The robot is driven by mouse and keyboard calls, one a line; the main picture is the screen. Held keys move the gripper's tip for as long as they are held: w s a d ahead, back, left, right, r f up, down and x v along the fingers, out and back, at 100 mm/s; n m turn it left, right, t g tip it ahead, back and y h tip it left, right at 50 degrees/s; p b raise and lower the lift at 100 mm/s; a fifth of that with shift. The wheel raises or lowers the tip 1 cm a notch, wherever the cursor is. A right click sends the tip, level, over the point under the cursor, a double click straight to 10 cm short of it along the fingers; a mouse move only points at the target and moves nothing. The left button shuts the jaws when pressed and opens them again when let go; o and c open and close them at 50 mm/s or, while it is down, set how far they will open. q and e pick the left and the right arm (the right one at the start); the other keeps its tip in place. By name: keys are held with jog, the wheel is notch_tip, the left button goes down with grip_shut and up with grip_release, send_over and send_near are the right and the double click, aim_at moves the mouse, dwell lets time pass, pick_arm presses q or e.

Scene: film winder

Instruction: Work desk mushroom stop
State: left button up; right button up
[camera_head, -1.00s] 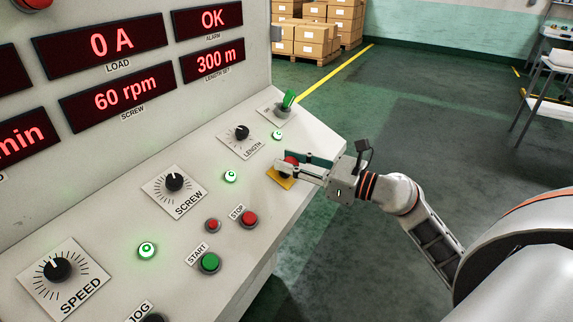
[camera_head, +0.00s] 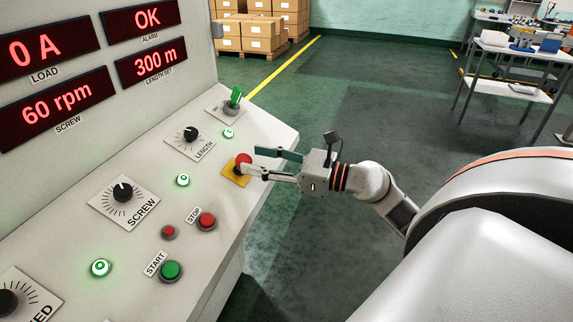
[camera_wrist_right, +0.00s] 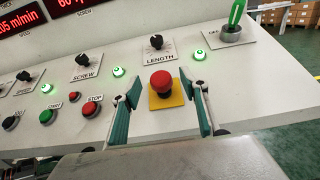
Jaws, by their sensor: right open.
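The red mushroom stop (camera_head: 243,159) stands on a yellow plate (camera_head: 234,174) near the right edge of the sloping desk. My right gripper (camera_head: 250,161) is open, with its fingertips close to the mushroom stop. In the right wrist view, the red mushroom head (camera_wrist_right: 161,81) and its yellow plate (camera_wrist_right: 158,101) appear between the two spread fingers of the right gripper (camera_wrist_right: 165,90). The head view does not clearly show whether a finger touches the button. My left gripper is not in view.
The desk also carries a red STOP button (camera_head: 206,221), a green START button (camera_head: 171,270), a LENGTH knob (camera_head: 190,134), a SCREW knob (camera_head: 123,191) and a green switch (camera_head: 235,98). Green lamps glow between them. Open floor (camera_head: 330,240) lies right of the desk.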

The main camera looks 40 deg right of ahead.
jog(key=v, duration=0.8)
dwell(0.6)
notch_tip(320, 180, down, 19)
jog(key=a+m+t+h, duration=0.25)
jog(key=m+h, duration=0.45)
jog(key=m, duration=1.9)
jog(key=s+a+f+m+g, duration=0.3)
jog(key=s+a+f+m, duration=0.1)
jog(key=a+f, duration=0.3)
jog(key=s+a+f+m+g, duration=0.4)
jog(key=a+f+m, duration=0.3)
jog(key=f, duration=0.5)
jog(key=shift+s+a+m+y, duration=0.35)
jog(key=shift+s+a, duration=0.2)
jog(key=shift+s, duration=0.25)
